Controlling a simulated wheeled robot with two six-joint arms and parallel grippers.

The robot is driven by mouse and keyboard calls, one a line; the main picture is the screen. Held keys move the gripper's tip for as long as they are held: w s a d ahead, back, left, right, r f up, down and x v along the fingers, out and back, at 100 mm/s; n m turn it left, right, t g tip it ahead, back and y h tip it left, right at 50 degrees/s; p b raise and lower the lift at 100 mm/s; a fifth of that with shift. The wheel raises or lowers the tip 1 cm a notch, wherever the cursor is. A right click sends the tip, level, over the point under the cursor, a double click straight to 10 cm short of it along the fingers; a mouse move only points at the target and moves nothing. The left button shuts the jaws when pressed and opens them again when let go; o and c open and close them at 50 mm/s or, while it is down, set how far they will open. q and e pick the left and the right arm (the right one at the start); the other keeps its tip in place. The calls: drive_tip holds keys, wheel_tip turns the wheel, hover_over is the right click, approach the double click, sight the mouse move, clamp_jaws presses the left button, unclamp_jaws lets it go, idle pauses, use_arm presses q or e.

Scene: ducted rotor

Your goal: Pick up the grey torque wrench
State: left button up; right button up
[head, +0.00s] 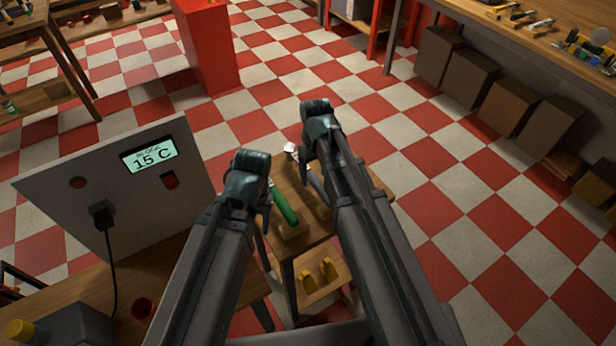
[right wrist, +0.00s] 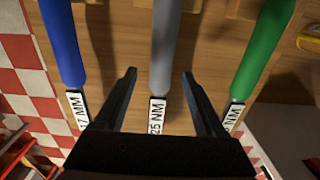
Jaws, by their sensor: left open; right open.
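The grey torque wrench (right wrist: 165,50) is in the middle of the right wrist view, with a white tag (right wrist: 157,115) reading 25 NM at its near end. It lies between a blue-handled wrench (right wrist: 62,40) on the left and a green-handled wrench (right wrist: 265,45) on the right. My right gripper (right wrist: 159,75) is open, with one finger on each side of the grey wrench. No contact is visible. In the head view, the grey wrench (head: 318,186) is mostly hidden by my right arm. My left gripper (head: 265,200) is open beside the green handle (head: 284,207).
The wrenches are on a small wooden table (head: 300,243), with yellow pieces (head: 328,270) on its lower shelf. A panel (head: 70,190) with a display reading 15 C stands at left. A red cabinet (head: 209,50) stands behind. The checkered floor at right is clear.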

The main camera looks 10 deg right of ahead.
sight(314, 177)
wheel_tip(314, 177, down, 3)
drive_tip(key=shift+f+b, duration=0.1)
drive_tip(key=shift+b, duration=1)
drive_tip(key=shift+c, duration=0.2)
clamp_jaws()
